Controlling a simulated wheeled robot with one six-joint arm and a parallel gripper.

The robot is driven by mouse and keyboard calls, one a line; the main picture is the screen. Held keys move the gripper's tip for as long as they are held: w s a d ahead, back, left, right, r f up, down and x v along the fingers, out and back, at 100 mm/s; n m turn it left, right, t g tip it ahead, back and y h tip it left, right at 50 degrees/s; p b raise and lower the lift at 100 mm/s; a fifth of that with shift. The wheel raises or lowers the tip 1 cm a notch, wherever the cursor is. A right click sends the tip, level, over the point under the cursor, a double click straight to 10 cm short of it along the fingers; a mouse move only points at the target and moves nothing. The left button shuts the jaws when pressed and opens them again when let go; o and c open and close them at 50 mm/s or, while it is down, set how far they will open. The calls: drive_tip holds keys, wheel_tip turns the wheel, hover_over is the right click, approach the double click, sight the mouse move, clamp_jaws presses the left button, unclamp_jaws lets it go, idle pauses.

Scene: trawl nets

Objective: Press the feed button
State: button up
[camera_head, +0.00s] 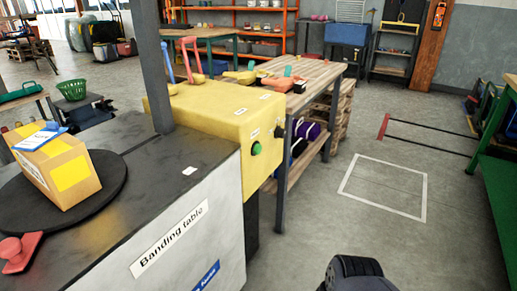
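A green round button (256,148) sits on the front side of a yellow machine housing (222,112), beside the grey banding table. A black knob (279,131) sits to its right on the same side, with a small white label between them. The small labels are too small to read, so I cannot tell from them which control is the feed button. Nothing touches or covers the green button. A dark rounded part at the bottom edge looks like part of my arm, well below and right of the button. My gripper's fingers do not show.
The banding table (130,200) holds a cardboard box (62,170) on a black turntable (115,180) and a red knob (12,250). A wooden workbench (318,72) stands behind the yellow housing. Open floor with a white marked square (385,185) lies to the right.

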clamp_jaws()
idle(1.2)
